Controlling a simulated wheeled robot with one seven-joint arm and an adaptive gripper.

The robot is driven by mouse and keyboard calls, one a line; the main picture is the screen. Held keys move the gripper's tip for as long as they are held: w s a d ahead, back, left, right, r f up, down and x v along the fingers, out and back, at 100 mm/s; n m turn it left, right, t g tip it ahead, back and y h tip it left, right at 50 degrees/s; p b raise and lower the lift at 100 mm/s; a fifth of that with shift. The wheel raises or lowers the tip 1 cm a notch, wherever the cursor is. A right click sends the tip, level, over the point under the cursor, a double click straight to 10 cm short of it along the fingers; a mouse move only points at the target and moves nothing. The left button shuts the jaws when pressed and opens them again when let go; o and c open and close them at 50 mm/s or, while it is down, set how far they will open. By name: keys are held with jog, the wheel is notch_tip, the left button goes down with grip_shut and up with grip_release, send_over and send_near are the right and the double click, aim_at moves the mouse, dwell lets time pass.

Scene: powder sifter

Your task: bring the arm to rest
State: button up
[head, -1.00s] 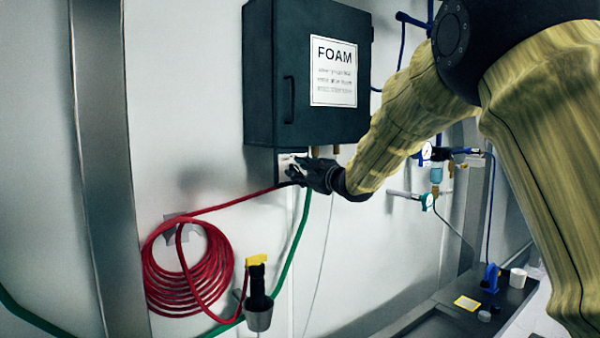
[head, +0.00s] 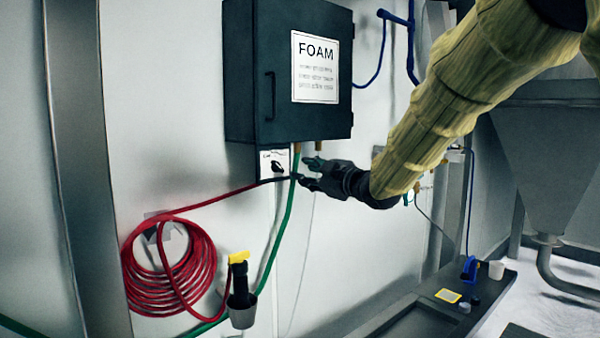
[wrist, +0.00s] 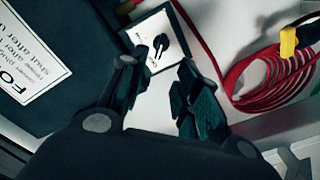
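My gripper (head: 308,175) is in front of the wall, just right of a small white switch plate with a black knob (head: 276,166) under the dark foam cabinet (head: 290,70). In the wrist view my gripper (wrist: 158,75) has its two fingers spread with nothing between them. The black knob (wrist: 161,43) shows beyond the fingertips, apart from them. My arm, in a yellowish sleeve, reaches in from the upper right of the head view.
A coiled red hose (head: 170,270) hangs on the wall at left, with a yellow-and-black nozzle (head: 239,275) beside it. A green hose (head: 284,225) runs down from the cabinet. A dark bench (head: 400,322) stands at lower right, near a grey hopper (head: 555,150).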

jog(key=shift+s+d, duration=0.1)
jog(key=shift+s, duration=0.05)
jog(key=shift+f, duration=0.1)
